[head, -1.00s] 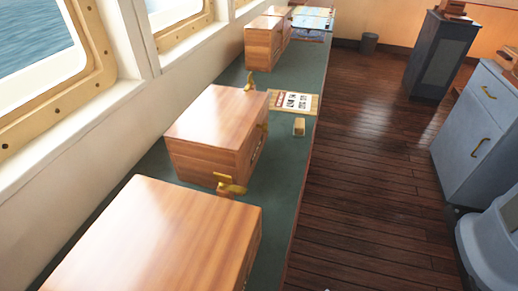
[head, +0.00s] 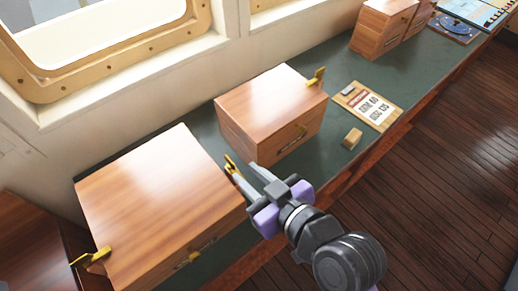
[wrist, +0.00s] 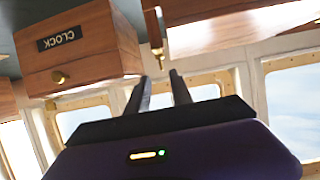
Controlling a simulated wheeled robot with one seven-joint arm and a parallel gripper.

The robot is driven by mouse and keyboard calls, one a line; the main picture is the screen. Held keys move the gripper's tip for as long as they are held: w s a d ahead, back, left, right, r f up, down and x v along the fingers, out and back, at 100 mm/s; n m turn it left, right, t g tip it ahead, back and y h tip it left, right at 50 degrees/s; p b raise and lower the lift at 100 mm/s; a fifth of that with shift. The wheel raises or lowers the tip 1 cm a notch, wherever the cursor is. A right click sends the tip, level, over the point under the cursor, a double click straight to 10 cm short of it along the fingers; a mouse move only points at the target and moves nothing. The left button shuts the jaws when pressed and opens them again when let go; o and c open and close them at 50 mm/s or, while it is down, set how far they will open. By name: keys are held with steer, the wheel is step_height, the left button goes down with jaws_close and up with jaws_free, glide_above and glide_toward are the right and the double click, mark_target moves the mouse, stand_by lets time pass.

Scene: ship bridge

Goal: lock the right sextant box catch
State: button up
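The sextant box, which I take to be the large wooden box (head: 155,212) at the front left of the head view, has its lid down. Its label is too small to read. Its right catch (head: 231,164) is a small brass lever at the lid's right edge, tilted up; it also shows in the wrist view (wrist: 155,30). My gripper (head: 241,170) is open and empty, its fingertips close beside that catch. In the wrist view the catch lies just beyond the fingertips (wrist: 160,76); contact cannot be told. A left catch (head: 90,258) sticks out at the opposite edge.
A smaller wooden box (head: 268,105), labelled CLOCK (wrist: 59,38) in the wrist view, stands just beyond my gripper, with its own brass catch (head: 316,77). A notice board (head: 368,107) and small wooden block (head: 352,138) lie on the green counter (head: 190,125). Windows line the wall.

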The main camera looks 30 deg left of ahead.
mark_target(230, 160)
steer(key=shift+r+p+x, duration=0.15)
steer(key=shift+p+x, duration=0.3)
steer(key=shift+x, duration=1.5)
steer(key=shift+r+p+x, duration=0.15)
steer(key=shift+p+x, duration=0.3)
steer(key=shift+x, duration=1.55)
steer(key=shift+s+a, duration=0.1)
steer(key=shift+a, duration=0.1)
jaws_close()
